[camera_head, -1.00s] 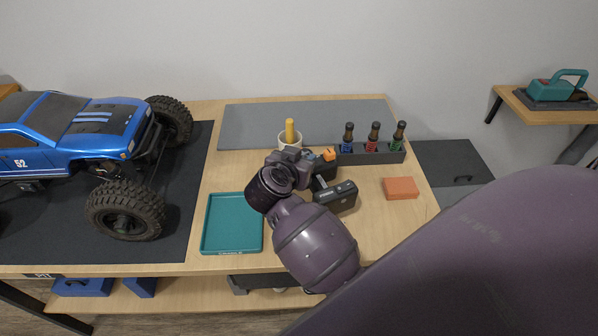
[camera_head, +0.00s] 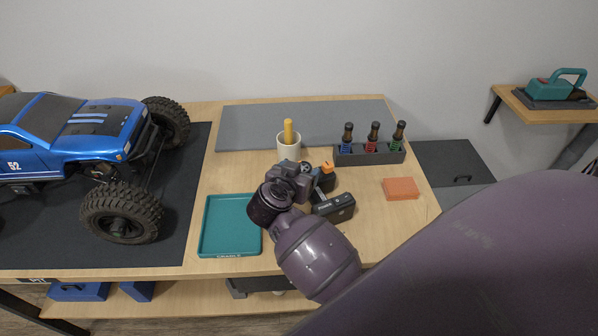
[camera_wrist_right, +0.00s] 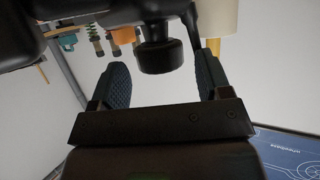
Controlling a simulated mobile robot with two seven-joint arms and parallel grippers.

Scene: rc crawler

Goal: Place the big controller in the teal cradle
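The big controller (camera_head: 334,207) is dark, with a box-like base and an orange part on top. It is on the wooden table, right of the teal cradle; whether it rests fully on the table is unclear. The teal cradle (camera_head: 230,226) is a shallow, empty tray. My right gripper (camera_head: 301,180) is at the controller's upper left side and partly hides it. In the right wrist view, its fingers (camera_wrist_right: 162,75) are spread around a dark rounded part (camera_wrist_right: 160,55), probably the controller's, with a gap visible on each side. My left gripper is out of view.
A cream cup with a yellow handle (camera_head: 289,145) stands behind my right gripper. A dark rack (camera_head: 350,158) holds several shocks. An orange block (camera_head: 401,189) lies right. A blue truck (camera_head: 60,140) stands on a dark mat left of the cradle. My arm covers the front right.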

